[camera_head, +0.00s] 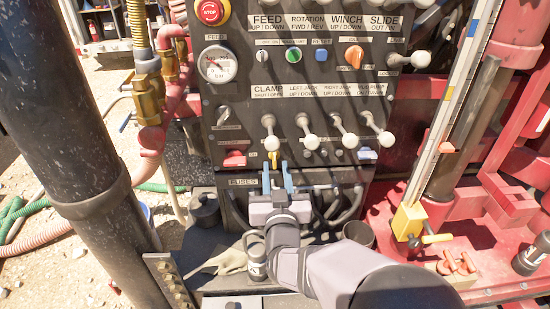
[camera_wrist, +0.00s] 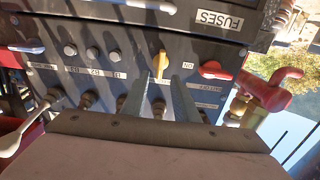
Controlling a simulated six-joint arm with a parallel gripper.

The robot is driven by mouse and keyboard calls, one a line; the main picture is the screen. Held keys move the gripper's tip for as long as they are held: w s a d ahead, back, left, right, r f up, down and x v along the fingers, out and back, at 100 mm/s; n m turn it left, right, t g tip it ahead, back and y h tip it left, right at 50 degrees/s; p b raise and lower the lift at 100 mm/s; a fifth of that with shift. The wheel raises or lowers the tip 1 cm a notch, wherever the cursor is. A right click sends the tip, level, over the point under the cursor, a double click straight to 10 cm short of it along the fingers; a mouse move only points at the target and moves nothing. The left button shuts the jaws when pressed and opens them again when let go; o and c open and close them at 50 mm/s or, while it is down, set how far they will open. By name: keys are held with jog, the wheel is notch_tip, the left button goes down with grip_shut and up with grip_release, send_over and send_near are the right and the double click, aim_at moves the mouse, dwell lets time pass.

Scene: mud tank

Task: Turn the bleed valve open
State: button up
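A small yellow handle (camera_head: 274,158) on the lower part of the dark control panel is probably the bleed valve; its label is not readable. It also shows in the wrist view (camera_wrist: 160,63), upright in the picture. My gripper (camera_head: 276,168) is in front of the panel's lower edge, its two blue-grey fingers apart and pointing at the panel. In the wrist view my gripper (camera_wrist: 161,80) has the yellow handle in line with the gap between its fingertips. Nothing is seen held. I cannot tell whether the fingertips reach around the handle or stop short.
A red handle (camera_wrist: 214,70) sits right of the yellow one in the wrist view. White-knobbed levers (camera_head: 308,141) stick out above my gripper. A blue handle (camera_head: 366,154) is to the right. A yellow block with a handle (camera_head: 409,219) stands at the lower right.

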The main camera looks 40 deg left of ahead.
aim_at(275, 159)
jog(key=shift+p+x, duration=0.75)
jog(key=shift+x, duration=1.45)
grip_shut()
